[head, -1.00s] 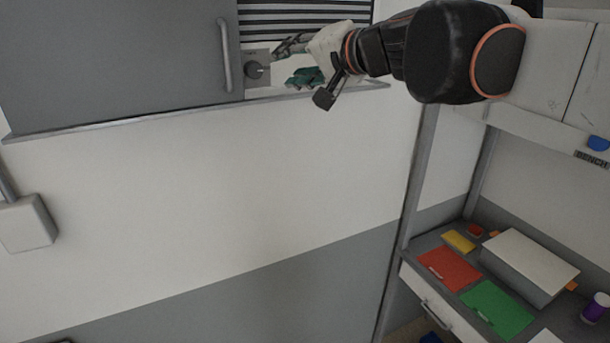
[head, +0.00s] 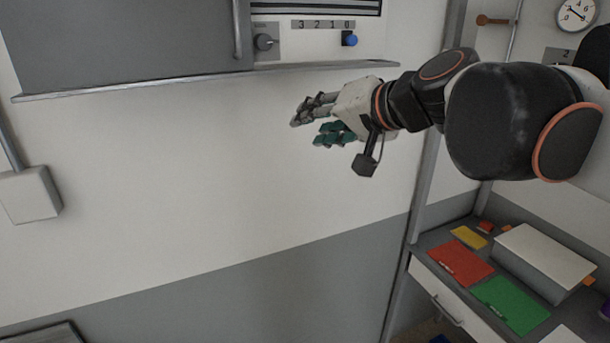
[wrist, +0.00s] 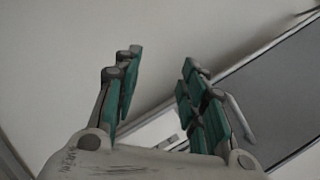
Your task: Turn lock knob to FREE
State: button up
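The lock knob (head: 264,42) is a dark round knob on a small grey plate, just right of the grey cabinet door in the head view. Its pointer is too small for me to read its setting surely. My gripper (head: 308,123) is below and to the right of the knob, under the cabinet's bottom ledge, in front of the white wall and apart from the knob. In the wrist view my gripper (wrist: 158,90) shows its green-padded fingers spread wide, with nothing between them.
The grey door (head: 120,45) has a vertical handle (head: 237,28). The ledge (head: 150,82) runs below it. A blue knob (head: 349,39) sits under a 3 2 1 0 scale. A bench with a red folder (head: 460,263) and a green folder (head: 509,304) is at lower right. The wall below the ledge is clear.

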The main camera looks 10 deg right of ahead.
notch_tip(320, 180, down, 9)
jog(key=s+d+h+b, duration=0.1)
jog(key=s+b, duration=0.2)
jog(key=shift+n+g, duration=0.4)
jog(key=shift+w, duration=0.1)
jog(key=s+d+f+g+h+b, duration=0.1)
jog(key=s+f+b, duration=0.4)
jog(key=f, duration=0.8)
jog(key=s+d+f+n+g+h+b, duration=0.1)
jog(key=s+d+f+h+b, duration=0.2)
jog(key=f, duration=1)
jog(key=s+d+f+n+g+h+b, duration=0.1)
jog(key=s+d+f+h+b, duration=0.1)
jog(key=s+d+f+b, duration=0.4)
notch_tip(320, 180, down, 8)
jog(key=s+b, duration=0.1)
jog(key=b, duration=0.4)
jog(key=shift+d+b, duration=0.3)
jog(key=shift+d, duration=0.1)
